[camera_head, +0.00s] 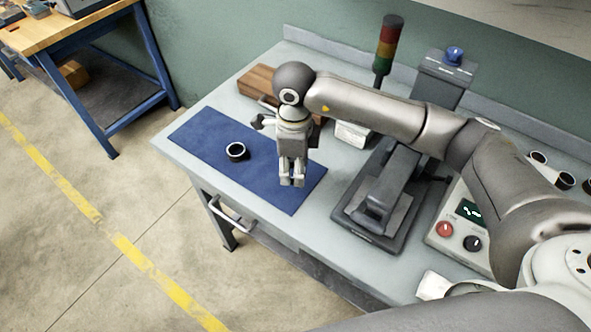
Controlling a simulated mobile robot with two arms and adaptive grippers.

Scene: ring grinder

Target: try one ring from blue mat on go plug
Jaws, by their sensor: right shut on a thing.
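The blue mat (205,134) lies on the left part of the grey workbench. One dark ring with a light rim (236,151) lies on the mat, left of my right gripper. My right gripper (292,183) points down over the right part of the mat. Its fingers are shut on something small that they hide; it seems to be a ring. I cannot make out the go plug; my right arm covers part of the bench behind. My left gripper is not in view.
A wooden block (258,82) stands behind the mat. A dark grey machine (375,205), a signal tower (388,45) and a control box (458,222) with knobs stand to the right.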

